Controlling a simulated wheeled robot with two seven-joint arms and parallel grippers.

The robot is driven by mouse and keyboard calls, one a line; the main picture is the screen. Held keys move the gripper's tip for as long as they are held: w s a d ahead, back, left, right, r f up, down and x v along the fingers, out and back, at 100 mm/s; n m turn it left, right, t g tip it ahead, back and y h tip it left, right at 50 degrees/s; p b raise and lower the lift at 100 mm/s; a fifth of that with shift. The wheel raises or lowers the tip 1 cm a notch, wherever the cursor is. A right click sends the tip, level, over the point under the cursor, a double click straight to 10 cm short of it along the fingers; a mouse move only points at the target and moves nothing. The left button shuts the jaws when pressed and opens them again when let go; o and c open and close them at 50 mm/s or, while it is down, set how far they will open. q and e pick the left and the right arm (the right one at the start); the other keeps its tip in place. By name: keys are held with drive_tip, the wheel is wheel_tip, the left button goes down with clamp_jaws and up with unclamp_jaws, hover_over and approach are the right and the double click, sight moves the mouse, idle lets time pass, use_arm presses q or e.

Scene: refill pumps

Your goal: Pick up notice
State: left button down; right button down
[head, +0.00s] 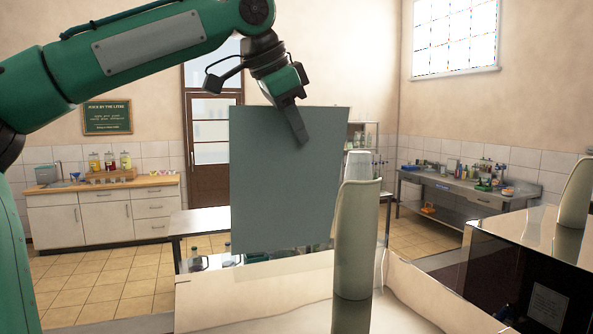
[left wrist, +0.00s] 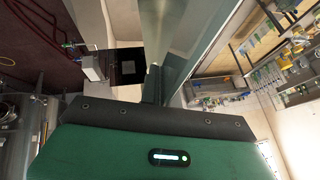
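A large flat grey-green panel, which I take for the notice (head: 270,190), hangs upright above the light counter in the head view. Its visible face is blank. My left gripper (head: 299,128) reaches down from above, with one finger lying over the panel's upper right part. The other finger is hidden behind the panel, and the gripper appears shut on its top edge. In the left wrist view the notice (left wrist: 160,25) shows as a narrow, steeply slanted strip beyond the fingers. My right gripper is not in view.
A glossy box with a black front (head: 510,275) is at right. A metal workbench (head: 470,192) and a cabinet (head: 105,215) stand farther back.

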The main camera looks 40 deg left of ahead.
use_arm(q)
wheel_tip(320, 180, up, 17)
drive_tip(key=shift+p, duration=0.3)
drive_tip(key=shift+a, duration=0.1)
